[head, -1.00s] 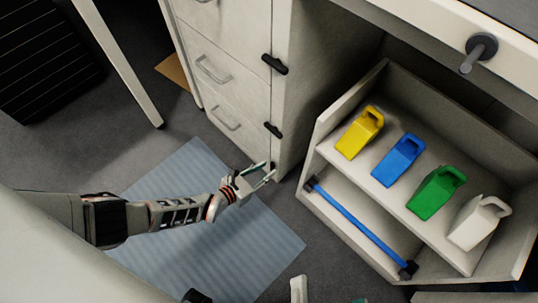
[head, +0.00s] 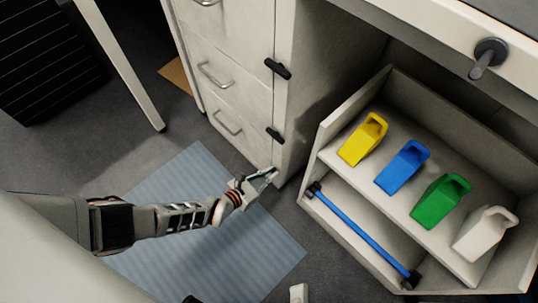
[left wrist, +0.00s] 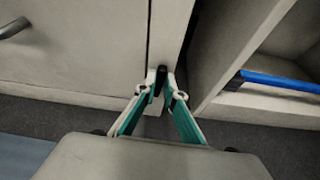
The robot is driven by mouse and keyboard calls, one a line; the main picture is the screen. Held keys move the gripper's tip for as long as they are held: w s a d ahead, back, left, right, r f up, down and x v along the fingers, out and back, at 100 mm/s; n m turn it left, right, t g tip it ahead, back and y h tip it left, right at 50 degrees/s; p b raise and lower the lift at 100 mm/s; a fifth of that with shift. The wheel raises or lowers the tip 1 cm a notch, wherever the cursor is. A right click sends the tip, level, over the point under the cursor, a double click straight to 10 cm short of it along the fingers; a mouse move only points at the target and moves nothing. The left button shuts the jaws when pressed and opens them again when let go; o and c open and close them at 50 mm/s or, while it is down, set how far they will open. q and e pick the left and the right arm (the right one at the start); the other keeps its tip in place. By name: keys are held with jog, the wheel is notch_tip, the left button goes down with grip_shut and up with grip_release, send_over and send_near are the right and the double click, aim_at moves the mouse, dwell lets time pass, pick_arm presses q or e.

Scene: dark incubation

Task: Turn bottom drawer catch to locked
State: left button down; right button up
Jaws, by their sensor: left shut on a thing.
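The white drawer unit (head: 232,95) stands at the top centre, with black catches along its right edge. The upper two visible ones, an upper catch (head: 278,69) and a middle catch (head: 275,135), sit slanted. The bottom drawer catch (left wrist: 161,77) is a small dark piece, upright in the left wrist view, low on the unit's edge. My left gripper (head: 266,174) is at the unit's lower front corner. In the left wrist view its fingertips (left wrist: 161,88) are shut on this catch and partly hide it. My right gripper is not in view.
Right of the unit, an open shelf box (head: 330,140) holds yellow, blue, green and white containers, with a blue bar (head: 360,233) below. A blue-grey mat (head: 190,180) lies on the floor under my left arm. A table leg (head: 120,65) stands left.

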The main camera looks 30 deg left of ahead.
pick_arm(q)
jog(key=shift+s+d+f+m+t+y, duration=0.1)
jog(key=shift+d+m+t+y, duration=0.05)
jog(key=shift+m+y, duration=0.35)
jog(key=shift+s+d+m+t+y, duration=0.15)
jog(key=shift+m+y, duration=0.15)
jog(key=shift+m, duration=0.3)
jog(key=shift+w, duration=0.1)
jog(key=c, duration=2.1)
grip_release()
jog(key=shift+c, duration=0.2)
jog(key=v, duration=1.2)
jog(key=shift+a, duration=0.1)
